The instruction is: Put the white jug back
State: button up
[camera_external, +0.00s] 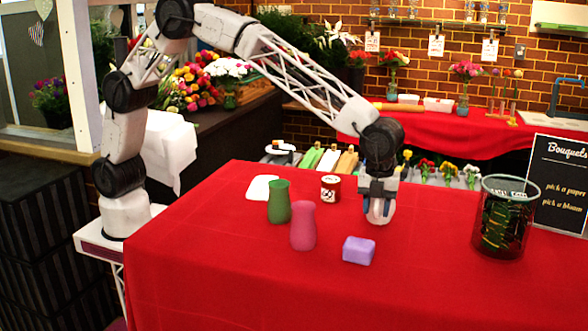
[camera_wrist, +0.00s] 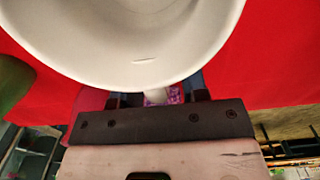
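The white jug (camera_wrist: 125,45) fills the upper part of the wrist view, its round opening facing the camera. Its handle (camera_wrist: 155,96) lies between the fingers of my gripper (camera_wrist: 157,99), which look shut on it. In the external view the jug (camera_external: 386,212) shows as a small white shape, largely hidden by my gripper (camera_external: 376,198). The gripper points down over the red table, right of the vases. I cannot tell whether the jug touches the cloth. A flat white pad (camera_external: 262,188) lies on the table at the left, behind the green vase.
A green vase (camera_external: 279,203) and a pink vase (camera_external: 303,226) stand left of my gripper. A purple block (camera_external: 359,250) lies in front and a red-and-white can (camera_external: 330,188) behind left. A dark mesh bin (camera_external: 504,220) and a blackboard sign (camera_external: 560,183) stand right. The front cloth is clear.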

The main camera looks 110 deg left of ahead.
notch_tip(320, 180, up, 12)
jog(key=shift+r, duration=0.15)
dwell(0.8)
dwell(0.6)
jog(key=shift+s, duration=0.1)
jog(key=s+a+r+n, duration=0.2)
jog(key=s+r+n, duration=0.1)
jog(key=s, duration=0.8)
jog(key=s+a+r+n+t, duration=0.1)
jog(key=s+a+r+n, duration=0.25)
jog(key=s, duration=0.65)
jog(key=s+a+r+n, duration=0.2)
jog(key=s+r+n, duration=0.1)
jog(key=s, duration=0.8)
jog(key=s+a+f+n, duration=0.1)
jog(key=s+f+n, duration=0.1)
jog(key=s, duration=0.8)
jog(key=s+a+f+n+t, duration=0.1)
jog(key=s+f+n, duration=0.2)
jog(key=s, duration=0.8)
jog(key=s+a+f+n, duration=0.1)
jog(key=s+f+n, duration=0.2)
jog(key=s, duration=0.7)
jog(key=shift+s+a+f+t, duration=0.2)
jog(key=shift+s+f+t, duration=0.05)
jog(key=shift+f+t, duration=0.1)
